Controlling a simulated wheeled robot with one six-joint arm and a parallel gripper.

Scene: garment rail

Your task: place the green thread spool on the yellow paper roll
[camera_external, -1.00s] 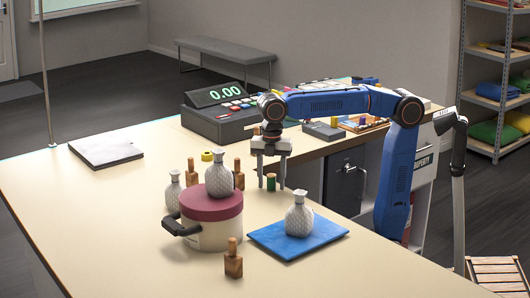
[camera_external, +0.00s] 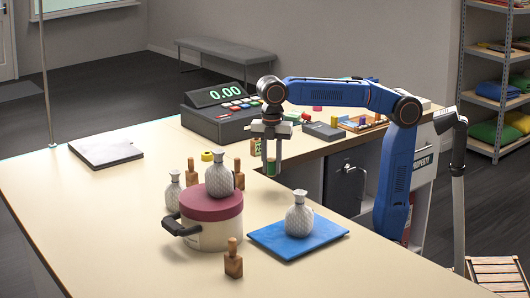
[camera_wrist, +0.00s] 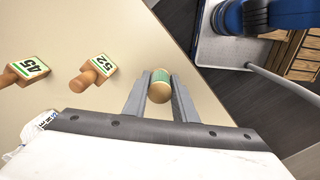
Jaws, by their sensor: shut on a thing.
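The green thread spool (camera_external: 271,168) is held between the fingers of my gripper (camera_external: 268,165), slightly above the beige counter. In the wrist view the spool (camera_wrist: 160,76) sits between the two grey fingertips (camera_wrist: 160,92), its tan round end facing the camera. The fingers are shut on it. A small yellow roll (camera_external: 207,156), which looks like the paper roll, lies on the counter left of my gripper, behind the pot. It is not visible in the wrist view.
A maroon-lidded pot (camera_external: 212,222) with a white bottle (camera_external: 220,174) on its lid stands in front of the roll. Wooden stamps (camera_external: 239,172) stand around it. A blue mat (camera_external: 270,240) bears another bottle (camera_external: 299,214). A cash register (camera_external: 222,112) is behind. Counter left is mostly clear.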

